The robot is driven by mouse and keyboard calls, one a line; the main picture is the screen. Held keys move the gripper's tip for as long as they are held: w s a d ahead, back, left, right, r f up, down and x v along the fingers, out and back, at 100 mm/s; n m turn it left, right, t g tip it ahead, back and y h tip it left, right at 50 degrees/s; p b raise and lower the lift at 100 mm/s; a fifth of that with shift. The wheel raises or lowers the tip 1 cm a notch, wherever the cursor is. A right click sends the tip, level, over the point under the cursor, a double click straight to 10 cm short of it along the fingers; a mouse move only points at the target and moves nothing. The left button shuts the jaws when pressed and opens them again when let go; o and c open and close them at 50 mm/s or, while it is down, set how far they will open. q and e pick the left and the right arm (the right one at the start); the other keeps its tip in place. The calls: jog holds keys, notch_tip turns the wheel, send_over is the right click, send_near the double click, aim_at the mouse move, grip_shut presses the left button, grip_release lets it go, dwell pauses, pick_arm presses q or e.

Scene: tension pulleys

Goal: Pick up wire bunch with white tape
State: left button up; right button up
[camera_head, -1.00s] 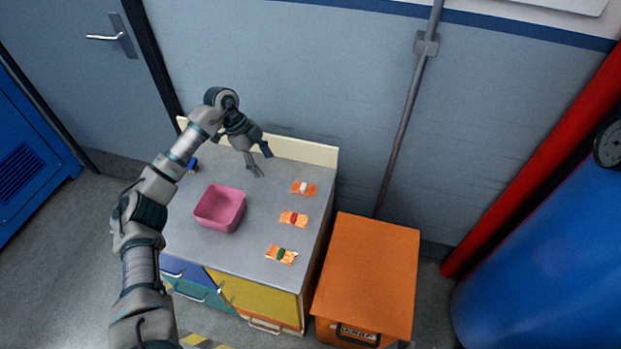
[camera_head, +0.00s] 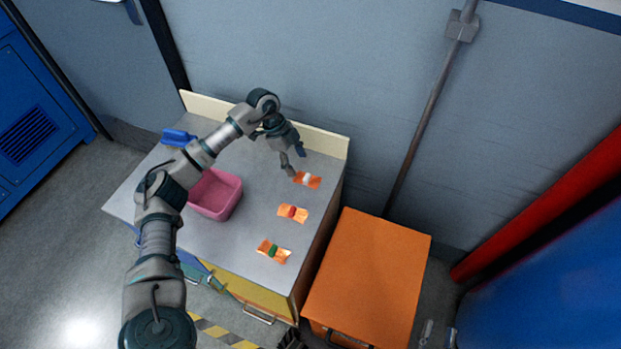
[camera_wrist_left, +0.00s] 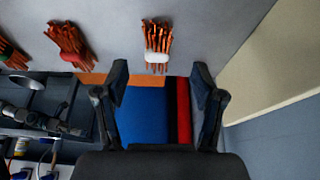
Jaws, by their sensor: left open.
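The wire bunch with white tape (camera_head: 306,180) is an orange bundle lying flat near the back right of the grey cabinet top. In the left wrist view it (camera_wrist_left: 156,40) lies just beyond the gap between the fingers, with its white band (camera_wrist_left: 157,57) toward me. My left gripper (camera_head: 293,164) is open and empty, above and beside the bunch, with a finger close to its left end in the head view. In the left wrist view the gripper's fingers (camera_wrist_left: 160,84) are spread wide. Small grey parts at the head view's bottom edge may be my right gripper; its jaws are unclear.
A red-banded bunch (camera_head: 293,213) and a green-banded bunch (camera_head: 273,251) lie nearer the front. A pink bin (camera_head: 217,197) stands left of them, partly behind my arm. A raised cream ledge (camera_head: 325,142) runs along the back. An orange box (camera_head: 368,275) stands to the right.

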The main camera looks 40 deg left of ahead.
aim_at(306, 176)
pick_arm(q)
jog(key=shift+d+f, duration=0.3)
jog(key=shift+f, duration=0.1)
jog(key=b+x, duration=0.1)
jog(key=x, duration=0.1)
jog(key=b+x, duration=0.1)
jog(key=x, duration=0.1)
jog(key=shift+d, duration=0.35)
jog(key=shift+d+f, duration=0.1)
jog(key=shift+f, duration=0.2)
jog(key=shift+d, duration=0.1)
jog(key=c, duration=1.2)
pick_arm(e)
jog(key=r+t, duration=0.1)
jog(key=s+r+t, duration=0.1)
jog(key=r+t, duration=0.1)
jog(key=s+r+t, duration=0.1)
jog(key=r+t, duration=0.1)
jog(key=shift+s+d+m+y, duration=0.15)
jog(key=shift+s+m+y, duration=0.1)
jog(key=shift+m+y, duration=0.15)
